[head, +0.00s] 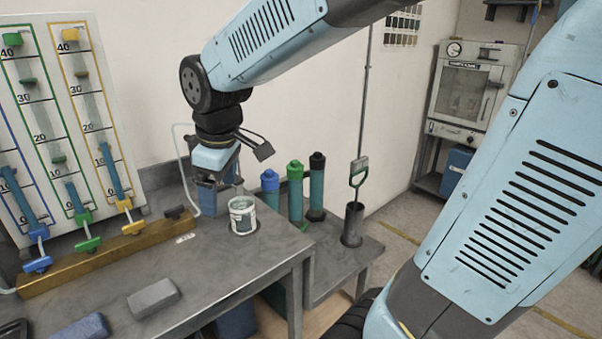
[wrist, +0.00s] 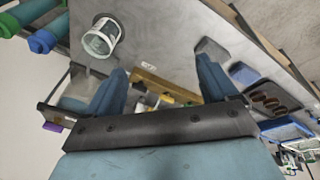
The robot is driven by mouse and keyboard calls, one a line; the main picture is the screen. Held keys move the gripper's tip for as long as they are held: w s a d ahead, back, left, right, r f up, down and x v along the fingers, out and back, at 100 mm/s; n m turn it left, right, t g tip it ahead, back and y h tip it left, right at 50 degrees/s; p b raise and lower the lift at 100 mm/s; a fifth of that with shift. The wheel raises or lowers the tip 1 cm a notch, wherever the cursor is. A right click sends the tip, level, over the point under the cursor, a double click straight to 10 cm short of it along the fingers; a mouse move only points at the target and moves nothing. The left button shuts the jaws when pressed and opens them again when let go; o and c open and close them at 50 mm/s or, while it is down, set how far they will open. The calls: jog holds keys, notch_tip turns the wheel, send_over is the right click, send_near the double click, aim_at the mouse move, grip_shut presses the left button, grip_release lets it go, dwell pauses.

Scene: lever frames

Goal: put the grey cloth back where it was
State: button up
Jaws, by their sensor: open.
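The grey cloth (head: 153,297) looks like a flat, folded pad and lies on the front part of the grey bench. In the wrist view a grey pad (wrist: 211,50) on the bench appears to be the same cloth. My gripper (head: 215,188) is over the back of the bench, well behind and to the right of the cloth. It points down, with its fingers (wrist: 162,68) apart and nothing seen between them. Where the cloth was before does not show.
A blue pad (head: 80,328) lies left of the cloth. A glass jar (head: 243,216) stands close to my gripper. A gauge board (head: 70,120) with sliders and a brass bar (head: 100,255) line the back left. Capped cylinders (head: 295,190) stand right. Bare bench surrounds the cloth.

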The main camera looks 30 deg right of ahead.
jog(key=s+d+r+m+t, duration=0.2)
jog(key=s+d+r+m, duration=0.2)
jog(key=s+d+m, duration=0.5)
jog(key=shift+s+d+m+t+h, duration=0.35)
jog(key=shift+d+m, duration=0.45)
jog(key=shift+d, duration=1)
jog(key=shift+r, duration=0.1)
